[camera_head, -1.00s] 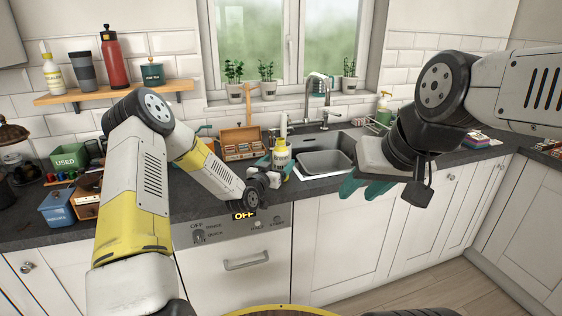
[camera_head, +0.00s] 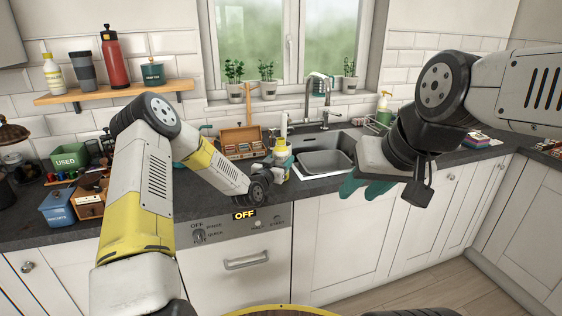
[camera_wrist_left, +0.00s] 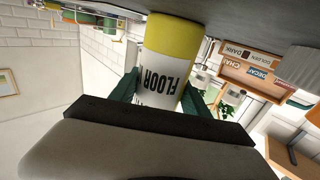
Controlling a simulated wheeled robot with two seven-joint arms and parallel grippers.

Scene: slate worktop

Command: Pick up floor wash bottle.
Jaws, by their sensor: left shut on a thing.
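The floor wash bottle (camera_head: 281,149), white with a yellow band and a "FLOOR" label, is on the slate worktop left of the sink. My left gripper (camera_head: 281,164) is shut around it, partly hiding its lower part. In the left wrist view the bottle (camera_wrist_left: 165,75) appears upside down between the teal fingers (camera_wrist_left: 162,92), its yellow end close to the worktop. I cannot tell whether it touches the worktop. My right gripper (camera_head: 364,189) hangs empty in front of the counter, its teal fingers apart.
A wooden tea box (camera_head: 241,150) stands just left of the bottle. The sink holds a grey basin (camera_head: 325,163) to its right, with a tap (camera_head: 322,95) behind. A blue tin (camera_head: 57,208) and a green "USED" box (camera_head: 69,158) are at far left.

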